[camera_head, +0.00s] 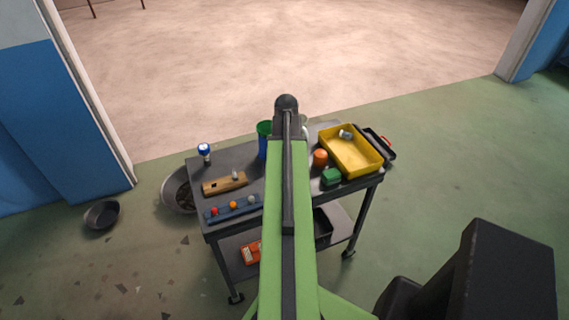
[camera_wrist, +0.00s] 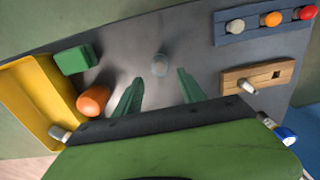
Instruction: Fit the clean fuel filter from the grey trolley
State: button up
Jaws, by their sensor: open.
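The grey trolley (camera_head: 235,156) stands ahead, and its top fills much of the wrist view (camera_wrist: 130,40). A small translucent round piece (camera_wrist: 160,65), perhaps a fuel filter, stands on it. My gripper (camera_wrist: 160,76) is open above the trolley top, its green fingers on either side of that piece in the picture; contact cannot be told. My arm hides this spot in the head view. Another small pale cylinder (camera_head: 345,134) lies in the yellow tray (camera_head: 369,171). I cannot tell for certain which is the clean filter.
The trolley top also holds an orange cylinder (camera_head: 320,157), green block (camera_head: 331,176), wooden block (camera_head: 223,184) with a pale peg, blue rack (camera_head: 236,208) with coloured knobs, and blue-and-white canister (camera_head: 204,150). Pans stand on the floor at left.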

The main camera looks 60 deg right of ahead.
notch_tip(320, 180, down, 8)
jog(key=b, duration=0.6)
jog(key=shift+b, duration=0.4)
jog(key=shift+r, duration=0.1)
grip_shut()
notch_tip(320, 180, up, 7)
jog(key=p, duration=0.7)
jog(key=shift+r, duration=0.1)
